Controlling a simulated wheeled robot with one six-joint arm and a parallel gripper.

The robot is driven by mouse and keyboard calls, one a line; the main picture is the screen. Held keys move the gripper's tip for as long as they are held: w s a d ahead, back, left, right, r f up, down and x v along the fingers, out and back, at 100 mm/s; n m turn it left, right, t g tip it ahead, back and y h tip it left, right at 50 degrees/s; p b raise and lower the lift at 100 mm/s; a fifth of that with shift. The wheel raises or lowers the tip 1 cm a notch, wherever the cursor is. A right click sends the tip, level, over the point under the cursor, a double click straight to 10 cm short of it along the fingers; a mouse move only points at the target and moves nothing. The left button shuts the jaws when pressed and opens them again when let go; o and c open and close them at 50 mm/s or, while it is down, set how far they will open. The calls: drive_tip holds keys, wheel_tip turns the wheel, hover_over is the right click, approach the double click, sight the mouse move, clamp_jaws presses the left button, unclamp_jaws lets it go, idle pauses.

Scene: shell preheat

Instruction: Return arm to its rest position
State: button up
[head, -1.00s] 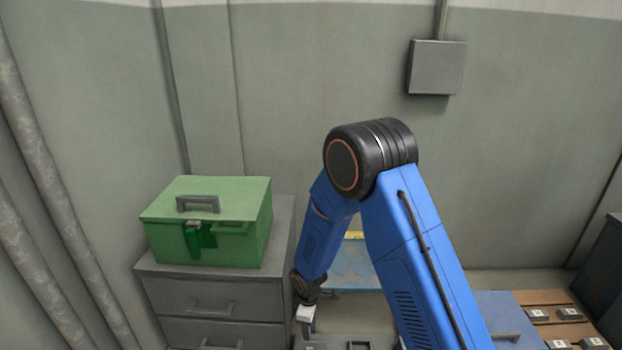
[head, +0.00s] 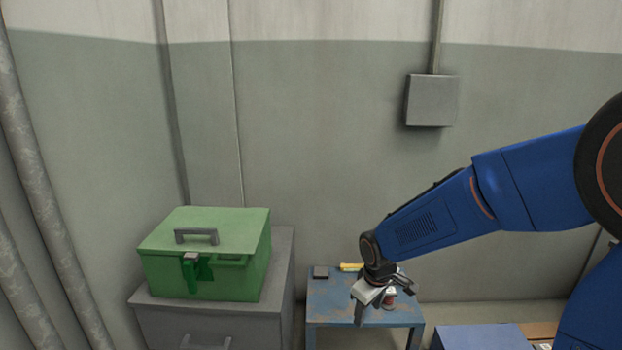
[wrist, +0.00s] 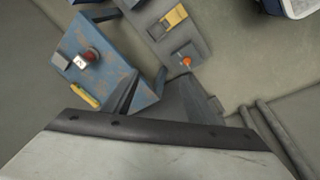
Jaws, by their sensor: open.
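My blue arm reaches in from the right of the head view, with the elbow partly cut off by the right edge. My gripper (head: 383,300) hangs at its left end, fingers apart and nothing seen between them. In the head view it appears in front of a worn blue table (head: 335,313), partly covering it. I cannot tell its exact height above the tabletop. In the wrist view, the blue table (wrist: 117,72) lies at upper left, apart from the large grey part along the bottom.
A green box (head: 205,262) stands on a grey drawer cabinet (head: 165,315) at left. The table holds a dark block (head: 320,272), a yellow item (head: 350,267) and a small reddish item (head: 389,293). A grey box (head: 432,100) is on the wall. Pipes run down the far left.

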drive_tip(key=s+d+r+m+t, duration=0.1)
drive_tip(key=s+d+r+m, duration=0.3)
drive_tip(key=s+d+r, duration=0.6)
drive_tip(key=s+d+r+m, duration=0.1)
drive_tip(key=s+r+m, duration=0.1)
drive_tip(key=s, duration=0.5)
drive_tip(key=s+d+r+m+t, duration=0.1)
drive_tip(key=s+d+r+m, duration=0.1)
drive_tip(key=s, duration=0.6)
drive_tip(key=shift+s+d+r, duration=0.15)
drive_tip(key=shift+d+r, duration=0.05)
drive_tip(key=shift+r, duration=0.2)
idle(0.8)
